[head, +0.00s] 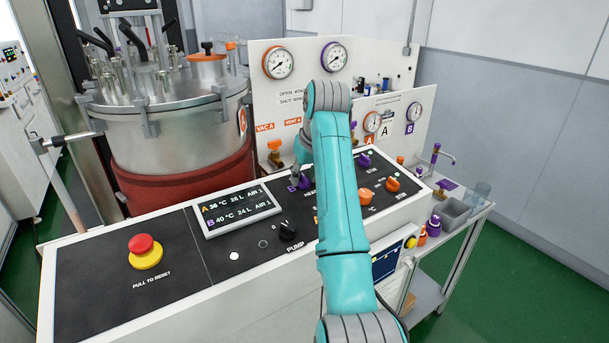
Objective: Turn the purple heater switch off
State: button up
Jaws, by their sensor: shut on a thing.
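The control panel (215,270) is black and slopes in front of the steel vessel. A purple switch (304,184) sits at its back edge, right of the display, largely covered by my gripper. My gripper (296,175) is small in the head view, partly hidden by my arm, and seems shut on this purple switch. The switch's angle and its label cannot be read. Another purple knob (364,159) stands further right on the panel, with a small green light behind it.
Orange knobs (392,184) stand on the panel's right part. The display (238,211) shows A and B temperatures. A black pump knob (288,229) and a red emergency button (142,245) lie nearer. A gauge board (265,85) rises behind; a cart (463,238) stands right.

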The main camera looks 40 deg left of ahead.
jog(key=n, duration=0.3)
jog(key=shift+n+g, duration=0.9)
jog(key=shift+n, duration=1.4)
jog(key=o, duration=1.2)
jog(key=shift+c, duration=0.2)
jog(key=v, duration=0.7)
jog(key=shift+d+r, duration=0.2)
